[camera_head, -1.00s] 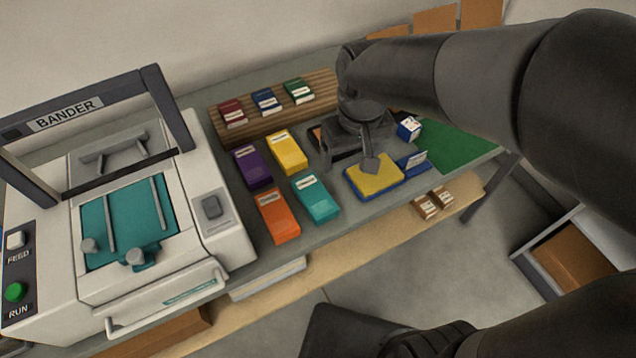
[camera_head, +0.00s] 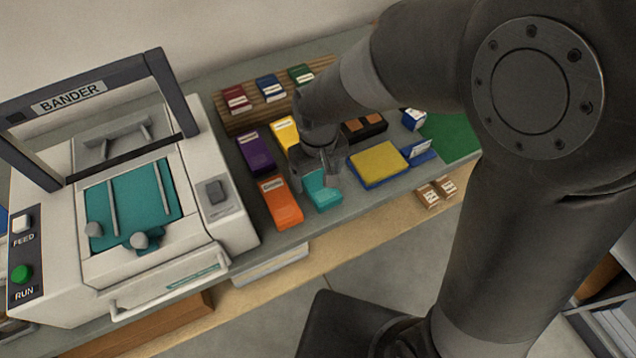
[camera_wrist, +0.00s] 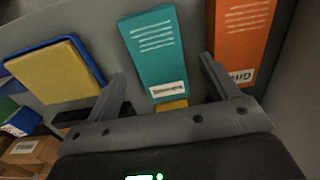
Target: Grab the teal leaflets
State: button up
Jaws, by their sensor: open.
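The teal leaflets (camera_head: 322,190) form a small labelled stack on the grey bench, between the orange stack and the yellow pad. In the wrist view the teal stack (camera_wrist: 156,52) lies just beyond and between my open fingers, its white label toward me. My gripper (camera_head: 318,168) is above the teal stack and hides its far part in the head view. In the wrist view my gripper (camera_wrist: 160,75) is open and empty, with one finger near the orange stack. I cannot tell the height gap exactly.
Orange leaflets (camera_head: 281,205) stand close left of the teal ones; purple (camera_head: 256,152) and yellow (camera_head: 284,130) stacks lie behind. A yellow pad on blue (camera_head: 378,164) is to the right. The bander machine (camera_head: 130,200) fills the left. A wooden rack (camera_head: 240,122) holds more stacks.

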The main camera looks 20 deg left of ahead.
aim_at(318, 182)
jog(key=shift+f, duration=1.65)
jog(key=shift+a, duration=0.1)
jog(key=c, duration=1.1)
jog(key=shift+r, duration=0.1)
